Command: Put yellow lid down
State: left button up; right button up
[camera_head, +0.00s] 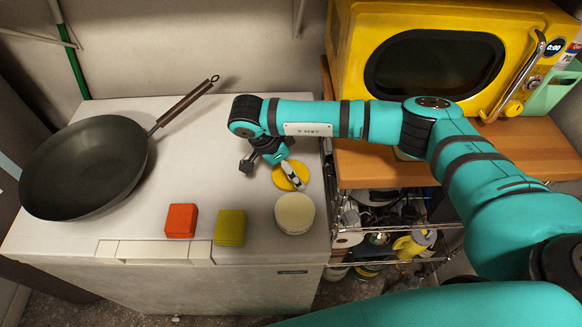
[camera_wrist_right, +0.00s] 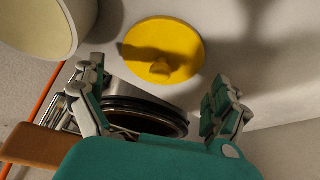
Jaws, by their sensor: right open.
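The yellow lid (camera_head: 302,172) is a round disc that appears to lie flat on the white appliance top (camera_head: 190,145), near its right edge. In the right wrist view the lid (camera_wrist_right: 175,40) shows whole, with its small knob facing me. My right gripper (camera_head: 270,168) is over the lid and partly covers it in the head view. In the wrist view its two fingers (camera_wrist_right: 155,88) are spread wide, with nothing between them; the lid is apart from them. My left gripper is not in view.
A cream round pot (camera_head: 295,214) stands close in front of the lid. A yellow sponge (camera_head: 229,228) and a red one (camera_head: 181,221) lie left of it. A dark pan (camera_head: 85,165) fills the left. A yellow microwave (camera_head: 355,50) stands on a wooden shelf (camera_head: 365,165) at right.

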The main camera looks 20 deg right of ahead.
jog(key=b+v, duration=0.2)
jog(key=v, duration=0.8)
jog(key=shift+a+r+b, duration=0.2)
jog(key=shift+r+b, duration=0.1)
jog(key=shift+b, duration=0.1)
jog(key=shift+f, duration=0.1)
